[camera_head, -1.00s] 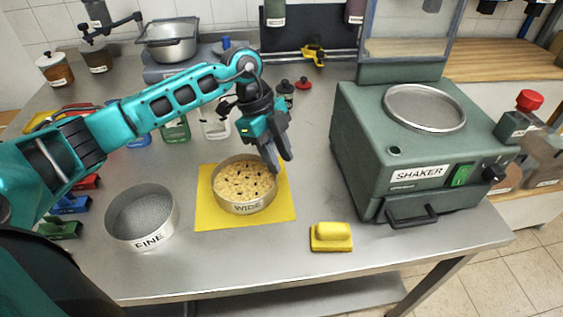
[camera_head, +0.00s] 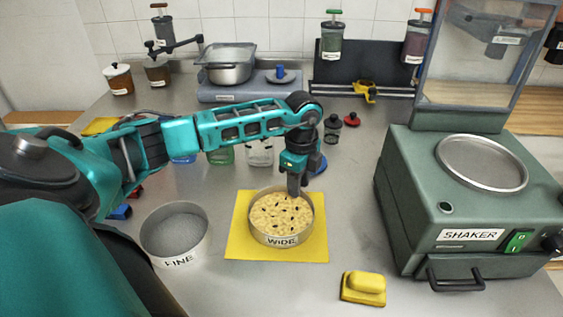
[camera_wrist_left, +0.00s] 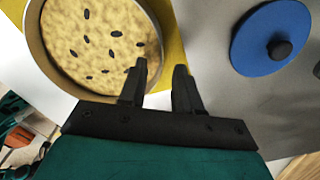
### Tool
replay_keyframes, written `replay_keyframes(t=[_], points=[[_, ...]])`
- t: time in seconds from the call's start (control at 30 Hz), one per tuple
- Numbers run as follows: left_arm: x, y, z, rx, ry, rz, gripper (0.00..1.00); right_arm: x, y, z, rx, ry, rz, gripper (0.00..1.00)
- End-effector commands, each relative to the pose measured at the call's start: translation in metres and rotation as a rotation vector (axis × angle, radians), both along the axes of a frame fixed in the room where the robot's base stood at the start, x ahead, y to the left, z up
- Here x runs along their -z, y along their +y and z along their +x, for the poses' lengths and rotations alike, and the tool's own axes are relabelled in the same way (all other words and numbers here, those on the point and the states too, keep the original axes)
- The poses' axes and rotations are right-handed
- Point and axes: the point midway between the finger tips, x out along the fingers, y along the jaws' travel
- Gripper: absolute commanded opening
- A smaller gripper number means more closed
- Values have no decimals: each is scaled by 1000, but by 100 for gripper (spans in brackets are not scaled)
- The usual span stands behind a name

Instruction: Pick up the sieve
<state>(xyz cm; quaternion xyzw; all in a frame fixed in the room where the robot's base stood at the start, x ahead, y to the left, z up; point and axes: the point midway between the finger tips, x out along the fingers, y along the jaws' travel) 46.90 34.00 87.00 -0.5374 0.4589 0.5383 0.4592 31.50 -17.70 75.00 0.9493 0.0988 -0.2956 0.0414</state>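The WIDE sieve (camera_head: 281,241) is a round pan filled with beige material with dark specks. It sits upright on a yellow mat (camera_head: 239,250). The FINE sieve (camera_head: 181,259), with a grey mesh, stands to its left on the steel table. My left gripper (camera_head: 295,192) points down at the far right rim of the WIDE sieve. In the left wrist view the gripper (camera_wrist_left: 161,72) has its fingers apart, one over the sieve's inside and one outside its rim (camera_wrist_left: 163,35). Contact cannot be told. My right gripper is out of view.
The green shaker (camera_head: 425,225) stands on the right. A yellow block (camera_head: 363,287) lies in front of the mat. A blue lid (camera_wrist_left: 273,38) lies beyond the sieve. Jars and a scale with a metal pan (camera_head: 228,68) are at the back.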

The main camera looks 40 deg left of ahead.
Motion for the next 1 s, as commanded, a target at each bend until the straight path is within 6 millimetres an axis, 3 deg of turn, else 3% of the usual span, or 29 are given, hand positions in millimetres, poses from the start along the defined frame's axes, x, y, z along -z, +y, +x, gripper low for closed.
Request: replay_keyframes(t=[0.2,0.47,0.83,1.0], points=[[29,-1,-1,1,1,-1,33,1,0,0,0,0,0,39],[33,0,-1,1,-1,-1,33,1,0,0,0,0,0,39],[33,-1,-1,1,-1,-1,0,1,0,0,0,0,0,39],[32,-1,-1,1,-1,-1,0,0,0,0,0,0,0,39]])
